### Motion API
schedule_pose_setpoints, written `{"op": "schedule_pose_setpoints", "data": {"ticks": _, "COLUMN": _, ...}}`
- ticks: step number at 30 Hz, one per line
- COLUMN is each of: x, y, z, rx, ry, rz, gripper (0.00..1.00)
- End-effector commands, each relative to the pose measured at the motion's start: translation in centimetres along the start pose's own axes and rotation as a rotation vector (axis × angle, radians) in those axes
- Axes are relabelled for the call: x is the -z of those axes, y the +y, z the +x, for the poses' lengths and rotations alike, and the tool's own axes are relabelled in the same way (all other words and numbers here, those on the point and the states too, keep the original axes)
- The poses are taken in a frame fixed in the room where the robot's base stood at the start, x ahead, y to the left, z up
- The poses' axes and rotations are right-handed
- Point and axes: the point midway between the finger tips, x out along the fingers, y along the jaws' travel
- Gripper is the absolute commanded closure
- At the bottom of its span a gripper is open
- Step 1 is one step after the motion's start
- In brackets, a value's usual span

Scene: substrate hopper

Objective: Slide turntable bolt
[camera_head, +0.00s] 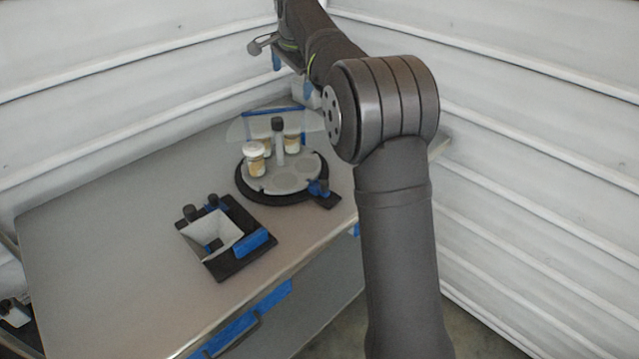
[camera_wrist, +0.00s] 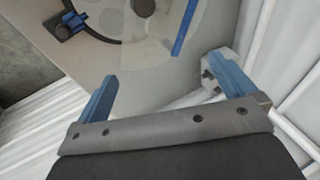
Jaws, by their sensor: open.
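The turntable (camera_head: 285,180) is a round grey disc with a dark rim and a central post on the table. Its bolt (camera_head: 318,188) is a small blue and black piece on a dark plate at the rim's front right. In the wrist view, the bolt (camera_wrist: 70,26) shows at the upper left, beside the turntable's dark curved edge. My gripper (camera_wrist: 165,85) is open and empty, its blue fingers wide apart. It is apart from the bolt. In the head view my gripper is up behind the turntable, partly hidden by my arm.
Lidded jars (camera_head: 255,160) stand on the turntable by a clear screen with a blue edge (camera_head: 272,112). A hopper (camera_head: 212,232) on a black base sits front left. The table's left side (camera_head: 100,230) is clear. White slatted walls (camera_head: 540,120) stand close behind and right.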

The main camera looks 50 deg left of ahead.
Motion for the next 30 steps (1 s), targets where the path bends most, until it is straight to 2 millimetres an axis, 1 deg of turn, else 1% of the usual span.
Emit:
{"op": "schedule_pose_setpoints", "data": {"ticks": 13, "x": 0.0, "y": 0.0, "z": 0.0, "rx": 0.000, "ry": 0.000, "rz": 0.000, "gripper": 0.00}}
{"op": "schedule_pose_setpoints", "data": {"ticks": 17, "x": 0.0, "y": 0.4, "z": 0.3, "rx": -0.008, "ry": -0.003, "rz": 0.025, "gripper": 0.26}}
{"op": "schedule_pose_setpoints", "data": {"ticks": 18, "x": 0.0, "y": 0.8, "z": 0.7, "rx": -0.016, "ry": -0.006, "rz": 0.055, "gripper": 0.33}}
{"op": "schedule_pose_setpoints", "data": {"ticks": 20, "x": 0.0, "y": 1.7, "z": 1.6, "rx": -0.035, "ry": -0.012, "rz": 0.123, "gripper": 0.45}}
{"op": "schedule_pose_setpoints", "data": {"ticks": 21, "x": -0.1, "y": 2.6, "z": 2.3, "rx": -0.053, "ry": -0.017, "rz": 0.184, "gripper": 0.53}}
{"op": "schedule_pose_setpoints", "data": {"ticks": 22, "x": -0.2, "y": 3.3, "z": 2.9, "rx": -0.069, "ry": -0.020, "rz": 0.239, "gripper": 0.58}}
{"op": "schedule_pose_setpoints", "data": {"ticks": 23, "x": -0.3, "y": 4.1, "z": 3.6, "rx": -0.086, "ry": -0.023, "rz": 0.299, "gripper": 0.58}}
{"op": "schedule_pose_setpoints", "data": {"ticks": 27, "x": -0.8, "y": 8.5, "z": 6.7, "rx": -0.174, "ry": -0.022, "rz": 0.601, "gripper": 0.58}}
{"op": "schedule_pose_setpoints", "data": {"ticks": 30, "x": -1.4, "y": 11.4, "z": 8.5, "rx": -0.234, "ry": -0.010, "rz": 0.795, "gripper": 0.58}}
